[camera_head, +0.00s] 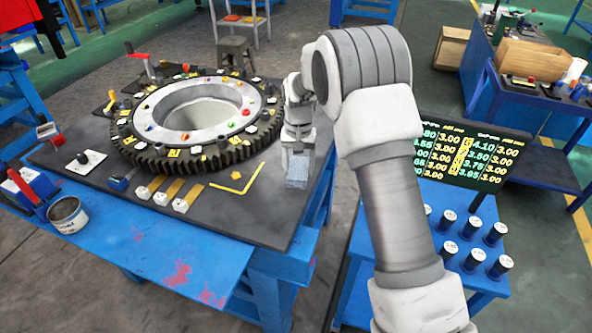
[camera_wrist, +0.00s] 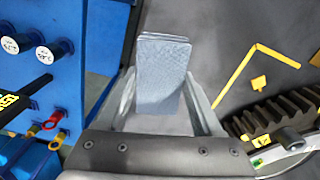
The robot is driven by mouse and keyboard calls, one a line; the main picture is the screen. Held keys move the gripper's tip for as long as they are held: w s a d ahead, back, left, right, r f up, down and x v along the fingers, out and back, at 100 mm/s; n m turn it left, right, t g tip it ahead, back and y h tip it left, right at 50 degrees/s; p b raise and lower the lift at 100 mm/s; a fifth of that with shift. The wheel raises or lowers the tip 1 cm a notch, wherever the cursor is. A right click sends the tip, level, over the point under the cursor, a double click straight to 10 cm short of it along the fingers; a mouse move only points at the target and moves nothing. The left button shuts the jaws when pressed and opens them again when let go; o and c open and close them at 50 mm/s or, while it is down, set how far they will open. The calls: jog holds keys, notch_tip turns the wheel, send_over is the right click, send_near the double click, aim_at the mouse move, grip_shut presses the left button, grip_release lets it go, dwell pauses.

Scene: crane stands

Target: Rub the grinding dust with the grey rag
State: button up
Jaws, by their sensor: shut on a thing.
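The grey rag (camera_head: 298,172) is a small folded blue-grey pad at the right edge of the dark bench top. My gripper (camera_head: 298,150) points down and is shut on the rag, which hangs below the fingers, close to the bench surface. I cannot tell if it touches the bench. In the wrist view the rag (camera_wrist: 163,62) sits between the two fingers of my gripper (camera_wrist: 160,90). I cannot clearly make out grinding dust; a paler area (camera_wrist: 170,124) shows below the rag in the wrist view. Reddish patches (camera_head: 173,275) mark the blue front ledge.
A large toothed ring (camera_head: 200,115) fills the middle of the dark bench top (camera_head: 240,212). Yellow angle strips (camera_head: 236,186) lie between it and the rag. A tin (camera_head: 68,215) stands front left. A price board (camera_head: 470,155) and several dark cylinders (camera_head: 472,228) stand right of my arm.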

jog(key=shift+r+p, duration=0.8)
jog(key=shift+r, duration=0.9)
